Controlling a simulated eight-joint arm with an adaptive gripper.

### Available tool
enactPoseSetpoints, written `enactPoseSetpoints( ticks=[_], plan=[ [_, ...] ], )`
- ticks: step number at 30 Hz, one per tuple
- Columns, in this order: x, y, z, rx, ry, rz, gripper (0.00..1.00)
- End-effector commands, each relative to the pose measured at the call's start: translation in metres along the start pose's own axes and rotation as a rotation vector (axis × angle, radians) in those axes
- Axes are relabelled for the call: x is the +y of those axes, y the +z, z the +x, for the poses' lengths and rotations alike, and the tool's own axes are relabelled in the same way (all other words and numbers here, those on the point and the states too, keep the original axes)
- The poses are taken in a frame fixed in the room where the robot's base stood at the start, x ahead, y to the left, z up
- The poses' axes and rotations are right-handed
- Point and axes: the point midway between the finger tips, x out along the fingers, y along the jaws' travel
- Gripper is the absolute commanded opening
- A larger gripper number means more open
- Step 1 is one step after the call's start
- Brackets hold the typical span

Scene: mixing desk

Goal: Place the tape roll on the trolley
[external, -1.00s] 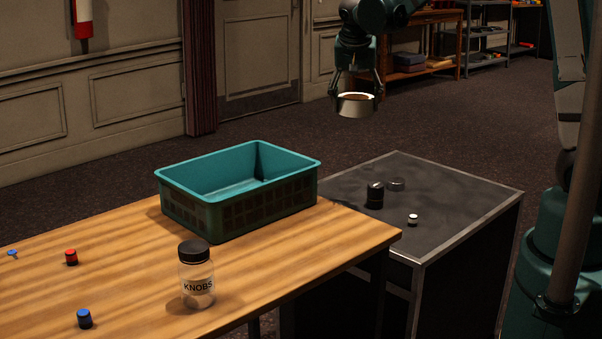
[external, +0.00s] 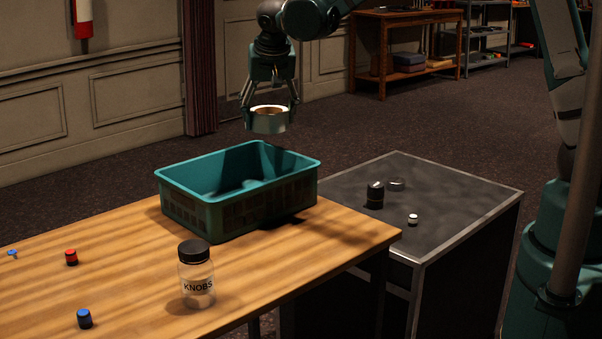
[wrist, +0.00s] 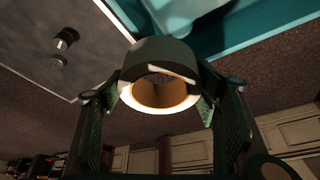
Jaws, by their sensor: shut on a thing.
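The tape roll (external: 268,126) is a pale ring with a tan inner core. My gripper (external: 270,118) is shut on it and holds it in the air above the far side of the teal crate. In the wrist view the roll (wrist: 150,54) sits between both fingers, its tan core showing. The trolley appears to be the dark-topped unit with a metal rim (external: 455,190), right of the wooden desk; the roll is up and left of it in the external view.
The teal crate (external: 245,215) stands on the wooden desk (external: 290,262). A knob jar (external: 196,275), red knob (external: 71,257) and blue knob (external: 84,319) are also there. A black knob (external: 375,195) and small white-topped knob (external: 413,219) stand on the dark top, whose front is clear.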

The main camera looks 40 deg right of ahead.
Motion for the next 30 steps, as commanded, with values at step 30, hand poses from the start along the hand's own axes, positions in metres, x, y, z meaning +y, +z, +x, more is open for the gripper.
enactPoseSetpoints(
  ticks=[30],
  plan=[
    [-0.228, 0.197, -0.077, 0.000, -0.139, -0.337, 0.44]
  ],
)
